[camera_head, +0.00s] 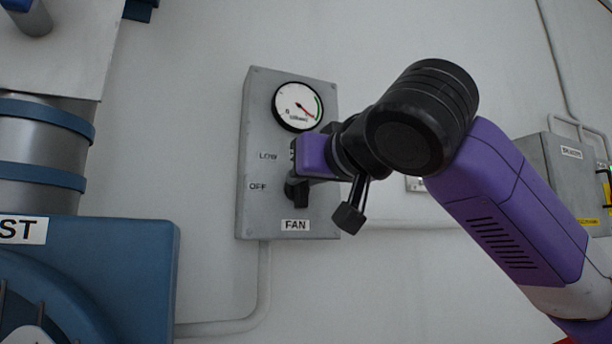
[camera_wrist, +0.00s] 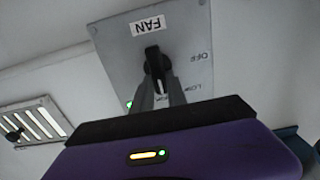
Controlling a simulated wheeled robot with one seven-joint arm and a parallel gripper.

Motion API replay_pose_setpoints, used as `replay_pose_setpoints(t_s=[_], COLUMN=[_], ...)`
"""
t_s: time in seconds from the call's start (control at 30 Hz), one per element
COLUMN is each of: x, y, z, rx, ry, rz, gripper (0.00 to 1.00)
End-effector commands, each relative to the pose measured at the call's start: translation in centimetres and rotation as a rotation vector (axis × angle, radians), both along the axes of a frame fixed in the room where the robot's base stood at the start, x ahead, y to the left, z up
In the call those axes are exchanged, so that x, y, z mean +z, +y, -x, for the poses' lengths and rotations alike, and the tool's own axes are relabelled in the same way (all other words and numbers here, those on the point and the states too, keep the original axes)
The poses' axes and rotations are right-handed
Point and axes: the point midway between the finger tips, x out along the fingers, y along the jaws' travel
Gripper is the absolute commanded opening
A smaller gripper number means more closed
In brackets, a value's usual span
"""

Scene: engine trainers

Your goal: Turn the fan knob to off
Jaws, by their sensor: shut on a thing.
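The fan knob (camera_head: 298,193) is black and sits low on a grey control box (camera_head: 255,215), above the FAN label and right of the OFF label. In the wrist view, which is upside down, the knob (camera_wrist: 153,60) stands out from the plate (camera_wrist: 110,45). Its white mark points away from FAN, toward my gripper, and not at OFF; the lettering there is partly covered. My gripper (camera_head: 297,178) comes in from the upper right. In the wrist view my gripper's fingers (camera_wrist: 160,92) are shut on the knob, one on each side.
A round gauge (camera_head: 298,106) is on the box above my gripper. A conduit (camera_head: 264,285) runs down from the box. Another grey box (camera_head: 565,165) is at right.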

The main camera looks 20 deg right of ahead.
Motion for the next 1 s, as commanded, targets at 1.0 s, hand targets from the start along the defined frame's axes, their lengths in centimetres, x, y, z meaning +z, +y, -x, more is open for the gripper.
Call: replay_pose_setpoints(t_s=[1.0], x=[-0.35], y=[0.92], z=[-0.02], rx=[0.000], ry=[0.001], rz=[0.630], gripper=[0.00])
